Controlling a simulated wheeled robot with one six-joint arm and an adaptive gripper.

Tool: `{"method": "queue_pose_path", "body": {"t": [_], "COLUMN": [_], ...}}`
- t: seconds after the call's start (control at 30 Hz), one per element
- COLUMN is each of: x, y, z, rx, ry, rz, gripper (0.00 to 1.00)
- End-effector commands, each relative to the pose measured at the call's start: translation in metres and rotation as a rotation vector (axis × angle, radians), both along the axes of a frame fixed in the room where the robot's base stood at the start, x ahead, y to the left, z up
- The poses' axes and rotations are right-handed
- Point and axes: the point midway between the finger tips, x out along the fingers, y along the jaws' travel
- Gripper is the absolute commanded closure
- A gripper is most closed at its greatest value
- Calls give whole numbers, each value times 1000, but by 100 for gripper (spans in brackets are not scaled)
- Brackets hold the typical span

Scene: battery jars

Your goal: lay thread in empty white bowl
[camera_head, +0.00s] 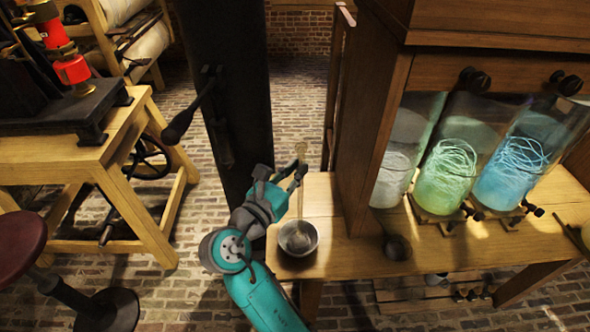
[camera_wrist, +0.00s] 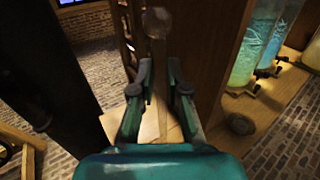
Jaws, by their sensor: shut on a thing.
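My gripper (camera_head: 297,172) is shut on a long, thin, pale spoon-like tool (camera_head: 304,208), held roughly upright. In the wrist view the tool (camera_wrist: 158,70) runs between the fingertips (camera_wrist: 160,92) and has a rounded end. Its lower end reaches down to a small grey-white bowl (camera_head: 287,250) on the wooden bench. Something pale shows in the bowl, and I cannot tell whether it is the tool's end or thread. Loose thread shows in glass jars: pale thread (camera_head: 396,172), green thread (camera_head: 447,178) and blue thread (camera_head: 512,172).
The jars stand by a wooden cabinet (camera_head: 375,120) to the right of my gripper. A small dark round dish (camera_head: 397,247) sits on the bench (camera_head: 345,262). A dark column (camera_head: 228,90) with a lever stands close on the left.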

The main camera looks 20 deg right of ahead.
Motion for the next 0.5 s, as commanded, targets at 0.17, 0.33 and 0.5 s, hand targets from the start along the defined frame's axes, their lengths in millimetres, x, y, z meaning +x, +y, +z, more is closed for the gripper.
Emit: {"method": "queue_pose_path", "body": {"t": [0.17,0.33,0.5], "x": [0,0,0], "y": [0,0,0], "z": [13,28,43], "rx": [2,1,1], "ry": [-4,-3,-3], "rz": [0,-1,-1], "gripper": [100,100,100]}}
